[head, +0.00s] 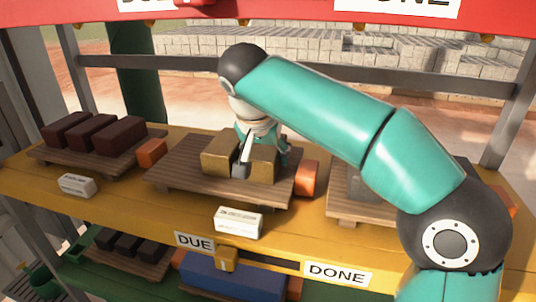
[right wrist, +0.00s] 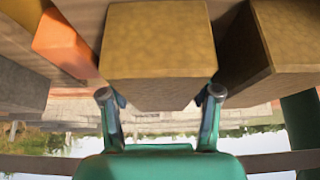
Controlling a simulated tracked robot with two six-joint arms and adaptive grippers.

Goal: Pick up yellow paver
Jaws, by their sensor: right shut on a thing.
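Two yellow pavers sit side by side on the middle wooden pallet (head: 180,182) in the head view, the left one (head: 218,154) and the right one (head: 263,169). My right gripper (head: 262,160) reaches down from above with one finger in the gap between them. It is shut on the right yellow paver, which fills the space between the fingers in the right wrist view (right wrist: 158,45). The other paver (right wrist: 290,35) stands free beside it there. I cannot tell whether the held paver is clear of the pallet. My left gripper is not in view.
Orange blocks (head: 307,178) (head: 151,152) flank the middle pallet. Dark red-brown blocks (head: 92,132) lie on the left pallet. White blocks (head: 238,222) (head: 76,185) lie at the shelf's front. My right arm partly hides the right pallet (head: 345,207). DUE and DONE signs hang below.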

